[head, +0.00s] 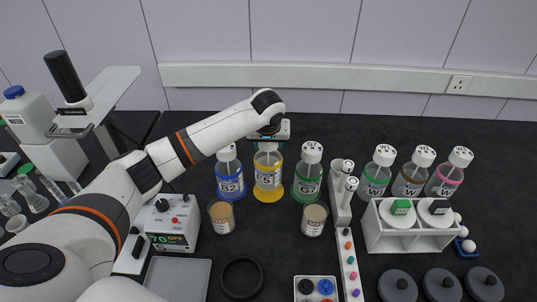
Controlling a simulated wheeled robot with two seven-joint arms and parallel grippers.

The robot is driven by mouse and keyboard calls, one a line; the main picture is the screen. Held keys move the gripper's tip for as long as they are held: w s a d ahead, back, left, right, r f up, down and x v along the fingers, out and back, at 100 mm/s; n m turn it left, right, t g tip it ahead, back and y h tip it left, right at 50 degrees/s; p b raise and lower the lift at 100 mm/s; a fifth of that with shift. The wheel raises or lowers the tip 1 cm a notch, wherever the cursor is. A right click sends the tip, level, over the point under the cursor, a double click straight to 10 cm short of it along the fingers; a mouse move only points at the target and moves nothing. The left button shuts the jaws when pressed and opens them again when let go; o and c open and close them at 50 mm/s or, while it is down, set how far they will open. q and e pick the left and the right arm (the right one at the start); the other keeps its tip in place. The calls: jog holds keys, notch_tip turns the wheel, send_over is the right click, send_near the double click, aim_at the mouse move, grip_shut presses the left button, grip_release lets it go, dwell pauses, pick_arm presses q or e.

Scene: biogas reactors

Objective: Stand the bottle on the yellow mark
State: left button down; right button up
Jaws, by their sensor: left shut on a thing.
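My left gripper (268,146) is shut on the top of a clear bottle (267,172) with a yellow-edged label, the middle of three bottles in a row. The bottle is upright, its cap mostly hidden by the gripper. The yellow mark (268,196) shows as a yellow rim around the bottle's base. I cannot tell whether the base touches it or hangs slightly above. My right gripper is not in view.
A blue-ringed bottle (229,174) stands close on the left and a green-ringed bottle (308,174) on the right. Two beakers (222,216) (314,219) stand in front. A heater box (173,223) is at the left, a white rack (411,233) at the right.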

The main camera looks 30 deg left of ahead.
pick_arm(q)
notch_tip(320, 180, down, 2)
jog(key=shift+d+f+p, duration=0.1)
jog(key=shift+f+p, duration=0.15)
jog(key=shift+p, duration=0.15)
jog(key=shift+f, duration=0.6)
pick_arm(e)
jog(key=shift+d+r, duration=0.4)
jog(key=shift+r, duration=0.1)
pick_arm(q)
jog(key=c, duration=0.6)
grip_release()
jog(key=shift+s+f, duration=0.1)
jog(key=shift+f, duration=0.05)
jog(key=shift+o, duration=0.2)
